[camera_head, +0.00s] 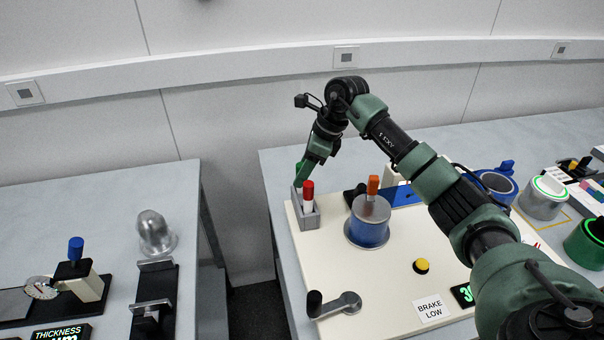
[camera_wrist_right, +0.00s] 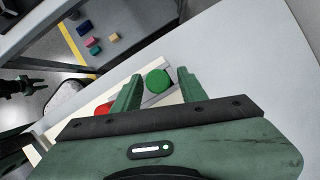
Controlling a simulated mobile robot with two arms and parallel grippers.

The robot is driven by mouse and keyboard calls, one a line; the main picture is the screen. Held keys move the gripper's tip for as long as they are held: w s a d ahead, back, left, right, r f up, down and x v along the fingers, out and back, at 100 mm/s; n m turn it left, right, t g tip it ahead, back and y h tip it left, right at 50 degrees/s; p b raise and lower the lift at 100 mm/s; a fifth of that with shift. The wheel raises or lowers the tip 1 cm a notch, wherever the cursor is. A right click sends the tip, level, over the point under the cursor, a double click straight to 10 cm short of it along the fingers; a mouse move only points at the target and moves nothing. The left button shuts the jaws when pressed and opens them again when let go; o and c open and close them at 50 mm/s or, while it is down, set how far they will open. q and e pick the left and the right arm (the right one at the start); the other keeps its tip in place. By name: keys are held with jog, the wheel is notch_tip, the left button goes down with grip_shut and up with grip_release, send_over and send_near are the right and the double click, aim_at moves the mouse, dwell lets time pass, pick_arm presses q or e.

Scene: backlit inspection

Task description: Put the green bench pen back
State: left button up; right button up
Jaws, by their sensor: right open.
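My right gripper (camera_head: 302,173) is at the grey pen holder (camera_head: 309,221) on the cream board, just behind the red pen (camera_head: 308,189). In the right wrist view its two green fingers (camera_wrist_right: 159,75) are open, one on each side of the round top of the green pen (camera_wrist_right: 157,80). The green pen appears to stand in the holder beside the red pen, whose top (camera_wrist_right: 103,108) is outside the fingers. I cannot tell whether a finger touches the green pen. In the head view I cannot clearly separate the green pen from the green fingers.
A metal cylinder with an orange-topped part (camera_head: 368,221), a yellow button (camera_head: 421,266) and a black-knobbed crank (camera_head: 333,304) are on the same board. A gap separates it from the left table (camera_head: 95,215). Small blocks (camera_wrist_right: 95,42) lie beyond in the wrist view.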

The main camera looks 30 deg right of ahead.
jog(key=b+v, duration=0.1)
jog(key=v, duration=1)
jog(key=shift+r, duration=0.1)
